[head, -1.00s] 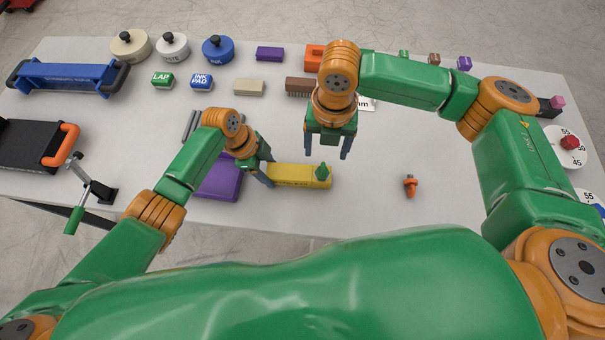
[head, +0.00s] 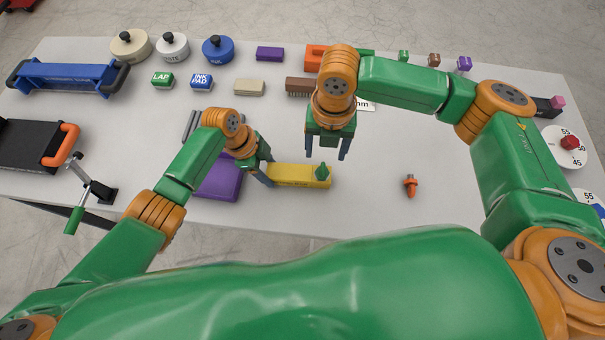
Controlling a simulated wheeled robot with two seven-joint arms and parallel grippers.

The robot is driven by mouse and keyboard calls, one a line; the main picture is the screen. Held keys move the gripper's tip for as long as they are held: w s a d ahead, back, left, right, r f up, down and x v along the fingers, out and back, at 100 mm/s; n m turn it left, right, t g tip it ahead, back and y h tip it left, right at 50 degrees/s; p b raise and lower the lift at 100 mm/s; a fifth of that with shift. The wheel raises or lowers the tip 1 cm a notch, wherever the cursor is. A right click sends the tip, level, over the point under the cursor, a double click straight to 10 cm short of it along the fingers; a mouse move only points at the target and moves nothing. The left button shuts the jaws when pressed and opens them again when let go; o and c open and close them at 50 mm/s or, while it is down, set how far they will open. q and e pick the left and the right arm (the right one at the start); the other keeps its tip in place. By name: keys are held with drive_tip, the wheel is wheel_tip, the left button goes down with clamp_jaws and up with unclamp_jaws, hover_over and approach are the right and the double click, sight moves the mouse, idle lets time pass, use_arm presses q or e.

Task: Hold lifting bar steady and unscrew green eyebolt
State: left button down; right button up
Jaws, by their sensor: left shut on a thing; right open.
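The yellow lifting bar (head: 295,175) lies on the table in front of me, near the table's front edge. The green eyebolt (head: 322,172) stands upright at the bar's right end. My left gripper (head: 268,172) is shut on the left part of the bar; the fingers hide some of that end. My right gripper (head: 325,151) is open and empty, with its fingers pointing down, a little above and behind the eyebolt. Its fingers are apart from the eyebolt.
A purple block (head: 217,180) lies just left of the bar. An orange eyebolt-like piece (head: 410,186) stands at the right with clear table around it. Brushes, pads and pots fill the back. A black plate with an orange handle (head: 62,145) is at the left.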

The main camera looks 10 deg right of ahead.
sight(324, 166)
drive_tip(key=shift+f, duration=2.6)
